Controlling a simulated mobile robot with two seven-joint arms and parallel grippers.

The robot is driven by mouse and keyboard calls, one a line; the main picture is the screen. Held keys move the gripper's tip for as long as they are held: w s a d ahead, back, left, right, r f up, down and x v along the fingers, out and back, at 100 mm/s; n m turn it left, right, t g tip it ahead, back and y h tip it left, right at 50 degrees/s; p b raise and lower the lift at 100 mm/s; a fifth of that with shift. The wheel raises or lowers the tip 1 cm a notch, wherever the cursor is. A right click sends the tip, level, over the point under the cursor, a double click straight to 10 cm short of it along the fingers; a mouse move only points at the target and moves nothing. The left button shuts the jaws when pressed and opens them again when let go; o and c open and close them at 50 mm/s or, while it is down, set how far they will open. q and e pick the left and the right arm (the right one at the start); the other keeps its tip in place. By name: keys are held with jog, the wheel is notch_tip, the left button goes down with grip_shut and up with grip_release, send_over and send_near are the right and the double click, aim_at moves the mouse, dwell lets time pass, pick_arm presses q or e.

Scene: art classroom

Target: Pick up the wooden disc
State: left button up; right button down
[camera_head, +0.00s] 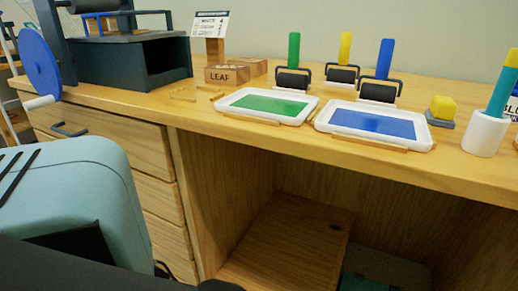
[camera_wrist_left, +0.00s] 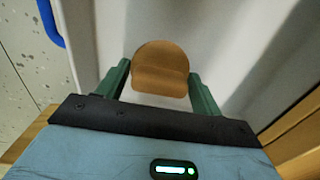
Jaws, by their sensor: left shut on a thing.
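The wooden disc (camera_wrist_left: 161,62) shows in the left wrist view, a round brown piece with a lower, darker band along its near edge. My left gripper (camera_wrist_left: 159,72) has its two green fingers on either side of the disc and is shut on it. Behind the disc are pale, blurred surfaces, and I cannot tell how far it is from them. The disc and the left fingertips do not show in the head view. My right gripper is in neither view.
The wooden desk (camera_head: 200,112) holds a green ink tray (camera_head: 228,106), a blue ink tray (camera_head: 421,139), several rollers, a yellow block (camera_head: 442,107) and a white cup (camera_head: 484,134). A dark press (camera_head: 140,62) with a blue wheel (camera_head: 38,66) stands at the left. Drawers (camera_head: 110,150) are below.

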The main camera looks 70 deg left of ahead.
pick_arm(q)
jog(key=shift+r, duration=0.1)
notch_tip(320, 180, up, 9)
jog(key=p, duration=0.5)
jog(key=shift+r+p, duration=0.4)
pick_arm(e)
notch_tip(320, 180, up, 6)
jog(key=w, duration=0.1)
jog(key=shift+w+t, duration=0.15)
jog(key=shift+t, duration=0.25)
pick_arm(q)
jog(key=shift+r, duration=0.15)
